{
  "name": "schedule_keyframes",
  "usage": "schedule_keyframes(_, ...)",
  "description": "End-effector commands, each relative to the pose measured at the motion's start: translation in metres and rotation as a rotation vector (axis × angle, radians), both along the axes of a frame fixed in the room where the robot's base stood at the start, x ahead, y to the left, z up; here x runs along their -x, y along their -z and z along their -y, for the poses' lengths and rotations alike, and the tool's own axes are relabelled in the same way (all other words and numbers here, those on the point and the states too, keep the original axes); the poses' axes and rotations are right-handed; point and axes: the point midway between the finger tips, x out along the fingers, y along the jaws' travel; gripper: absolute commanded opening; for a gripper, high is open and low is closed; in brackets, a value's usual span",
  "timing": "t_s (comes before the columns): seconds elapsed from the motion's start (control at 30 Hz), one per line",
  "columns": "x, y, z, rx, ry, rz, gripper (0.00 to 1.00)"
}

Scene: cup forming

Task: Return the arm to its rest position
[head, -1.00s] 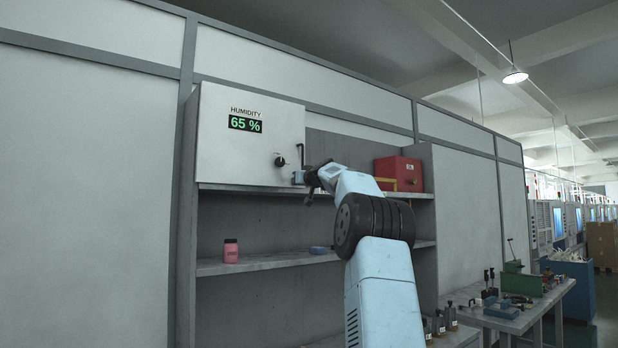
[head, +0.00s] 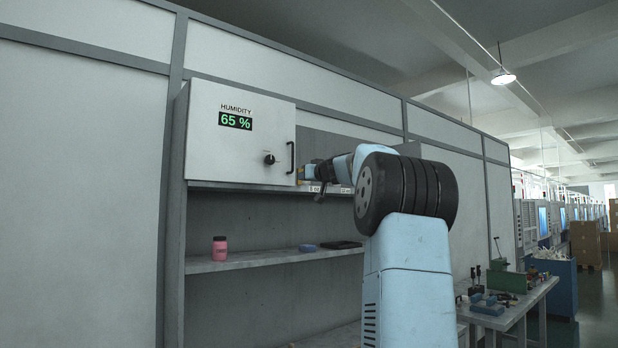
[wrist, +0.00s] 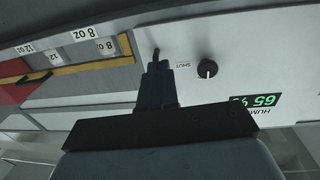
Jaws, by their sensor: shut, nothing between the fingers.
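My arm rises at the right of the head view and bends left toward the cabinet. My gripper (head: 316,186) is small and partly hidden by the arm there, just right of the cabinet door's edge. In the wrist view my gripper (wrist: 156,62) is shut with nothing between its fingers. The door has a black knob (head: 269,159) and a black bar handle (head: 290,157). The knob also shows in the wrist view (wrist: 207,68), with a SHUT label beside it.
A pink jar (head: 220,248), a blue item (head: 307,248) and a dark flat item (head: 343,245) sit on the lower shelf. A workbench (head: 520,308) with tools stands at the right. Size labels such as 8 oz (wrist: 85,32) mark the shelf edge.

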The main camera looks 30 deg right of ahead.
Motion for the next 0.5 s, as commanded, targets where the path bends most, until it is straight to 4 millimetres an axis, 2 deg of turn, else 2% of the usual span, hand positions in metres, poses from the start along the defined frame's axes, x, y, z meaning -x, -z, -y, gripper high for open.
schedule_keyframes(0.2,0.019,0.001,0.002,-0.001,0.001,-0.002,0.0)
schedule_keyframes(0.5,0.022,0.002,-0.002,0.0,-0.005,-0.006,0.0)
